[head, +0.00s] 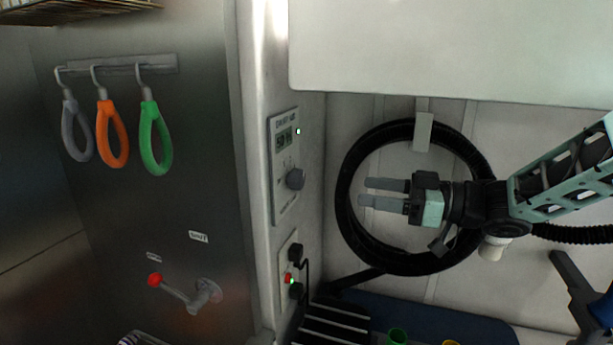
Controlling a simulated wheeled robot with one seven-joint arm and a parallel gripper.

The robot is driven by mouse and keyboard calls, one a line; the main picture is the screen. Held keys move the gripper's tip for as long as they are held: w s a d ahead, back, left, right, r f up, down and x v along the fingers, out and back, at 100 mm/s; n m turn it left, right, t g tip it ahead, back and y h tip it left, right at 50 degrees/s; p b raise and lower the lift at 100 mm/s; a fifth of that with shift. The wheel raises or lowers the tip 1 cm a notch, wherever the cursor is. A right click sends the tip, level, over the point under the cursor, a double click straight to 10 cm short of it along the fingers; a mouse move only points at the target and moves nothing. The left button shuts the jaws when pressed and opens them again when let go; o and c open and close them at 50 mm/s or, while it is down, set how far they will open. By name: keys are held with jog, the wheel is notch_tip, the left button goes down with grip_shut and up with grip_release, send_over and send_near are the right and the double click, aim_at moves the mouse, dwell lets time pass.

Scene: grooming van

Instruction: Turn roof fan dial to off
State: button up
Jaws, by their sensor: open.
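The panel's lettering is too small to read surely, so I cannot tell which setting the dial is at. My gripper (363,193) is right of the dial and apart from it, its two grey fingers pointing left. It is open, with a gap between the fingers and nothing in it. A black coiled hose (345,190) hangs behind it.
A lower panel (283,262) holds black plugs and a lit green light. Grey, orange and green loops (156,140) hang on the left metal wall, above a red-knobbed lever (176,289). A white cabinet (450,50) overhangs above my gripper. Space between gripper and dial looks clear.

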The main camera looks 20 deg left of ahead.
aim_at(302, 181)
jog(key=a+p, duration=0.4)
jog(key=a, duration=0.9)
jog(key=shift+s+a+p, duration=0.1)
jog(key=shift+s+p, duration=0.1)
jog(key=shift+p, duration=0.2)
jog(key=c, duration=1)
